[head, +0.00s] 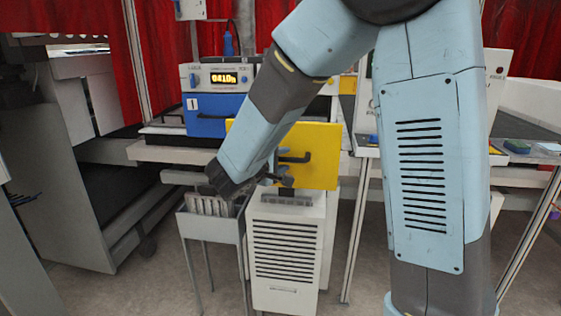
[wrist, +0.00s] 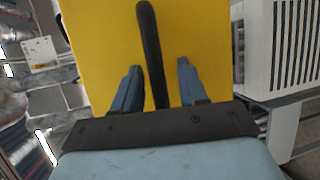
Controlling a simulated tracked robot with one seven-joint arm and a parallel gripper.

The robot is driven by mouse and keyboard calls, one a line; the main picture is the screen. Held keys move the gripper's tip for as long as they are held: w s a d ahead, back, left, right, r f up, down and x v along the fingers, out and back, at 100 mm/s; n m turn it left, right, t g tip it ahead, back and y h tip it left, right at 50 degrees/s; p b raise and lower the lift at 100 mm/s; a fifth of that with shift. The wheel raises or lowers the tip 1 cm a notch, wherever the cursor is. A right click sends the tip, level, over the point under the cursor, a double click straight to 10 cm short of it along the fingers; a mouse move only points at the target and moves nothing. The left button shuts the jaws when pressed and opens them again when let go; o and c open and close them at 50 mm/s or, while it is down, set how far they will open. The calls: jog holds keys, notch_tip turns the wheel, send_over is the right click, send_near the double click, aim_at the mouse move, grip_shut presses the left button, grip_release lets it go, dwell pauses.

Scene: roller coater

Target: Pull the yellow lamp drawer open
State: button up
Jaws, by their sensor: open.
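The yellow lamp drawer (head: 321,163) shows its flat yellow front above a white vented cabinet; my arm hides its left part. Its black bar handle (head: 296,158) is partly hidden by my gripper. My gripper (head: 281,174) is in front of the yellow front at the handle's height. In the wrist view, the yellow front (wrist: 208,35) fills the middle, and the handle (wrist: 149,35) stands between the two blue fingers of my open gripper (wrist: 160,72). Gaps show on both sides of the handle. I cannot tell how far the fingertips reach past it.
The white vented cabinet (head: 286,250) stands below. A grey bin on legs (head: 211,226) is left of it, close under my forearm. A blue unit with a lit display (head: 210,115) sits behind on a bench. A worktable with small coloured items (head: 517,147) is at right.

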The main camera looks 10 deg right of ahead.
jog(key=v, duration=1.3)
jog(key=shift+s+a, duration=0.2)
jog(key=s+d+m+g+y, duration=0.1)
jog(key=s+d+m+g, duration=0.25)
jog(key=d, duration=0.45)
jog(key=s+d+m+g, duration=0.2)
jog(key=s+d+g, duration=0.25)
jog(key=d, duration=0.35)
jog(key=s+d+r+m+t+y, duration=0.1)
jog(key=s+d+r+m+y, duration=0.2)
jog(key=s+y, duration=0.6)
jog(key=shift+s+d+r+m+t, duration=0.15)
jog(key=shift+d+m+t, duration=0.15)
jog(key=shift+d+m, duration=0.7)
jog(key=shift+a, duration=0.2)
